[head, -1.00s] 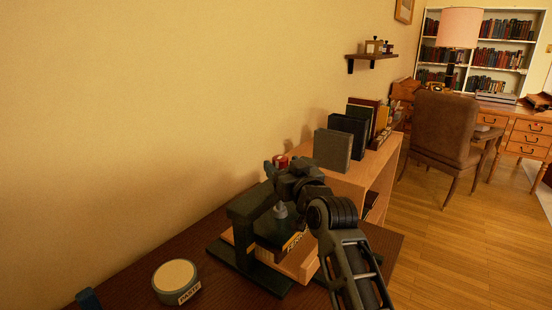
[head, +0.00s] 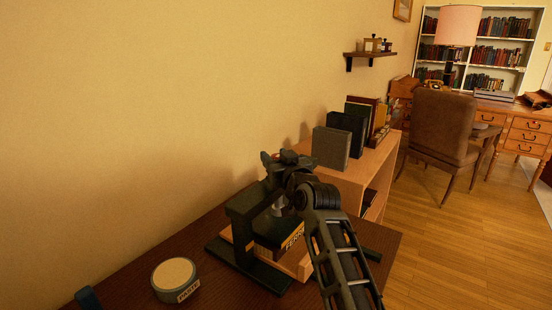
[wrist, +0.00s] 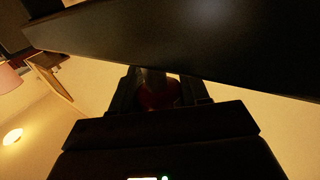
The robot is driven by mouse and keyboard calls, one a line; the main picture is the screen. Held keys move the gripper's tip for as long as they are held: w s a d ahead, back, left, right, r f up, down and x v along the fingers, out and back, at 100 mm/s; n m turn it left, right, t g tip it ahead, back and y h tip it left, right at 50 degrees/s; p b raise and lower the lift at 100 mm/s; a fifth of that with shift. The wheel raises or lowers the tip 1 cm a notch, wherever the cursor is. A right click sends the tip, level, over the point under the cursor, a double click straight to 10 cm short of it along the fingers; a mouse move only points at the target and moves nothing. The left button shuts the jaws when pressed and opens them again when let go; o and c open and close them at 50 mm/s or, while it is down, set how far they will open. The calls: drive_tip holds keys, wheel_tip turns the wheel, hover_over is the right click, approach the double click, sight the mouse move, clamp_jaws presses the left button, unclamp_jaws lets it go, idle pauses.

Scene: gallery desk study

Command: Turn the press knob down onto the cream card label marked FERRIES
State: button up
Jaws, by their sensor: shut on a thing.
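The dark press (head: 240,213) stands on the brown desk. Its red knob shows in the wrist view (wrist: 160,95), between the fingers of my gripper (wrist: 160,88), which is shut on it. In the head view my gripper (head: 274,164) is at the top of the press, and my arm hides most of the knob. The cream label marked FERRIES (head: 294,238) shows on the front edge of a dark piece in the press, partly hidden by my arm. I cannot tell how close the press plate is to the label.
A round paste tin (head: 174,275) stands on the desk (head: 215,292) left of the press. A low wooden bookcase (head: 367,170) with upright books (head: 331,148) is behind the press. The wall is close on the left. A brown chair (head: 444,130) stands farther off on open floor.

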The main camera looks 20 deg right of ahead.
drive_tip(key=c, duration=0.4)
drive_tip(key=shift+r+p, duration=0.15)
drive_tip(key=shift+p, duration=0.35)
drive_tip(key=shift+r+m+h+p, duration=0.1)
drive_tip(key=shift+m+h+p, duration=0.2)
drive_tip(key=shift+h+p, duration=0.2)
drive_tip(key=shift+d+f+m+h+p, duration=0.2)
drive_tip(key=shift+m+h+p, duration=0.25)
drive_tip(key=shift+h, duration=0.35)
drive_tip(key=o, duration=1)
drive_tip(key=s, duration=0.7)
drive_tip(key=shift+s+a+b, duration=0.4)
drive_tip(key=shift+a, duration=0.05)
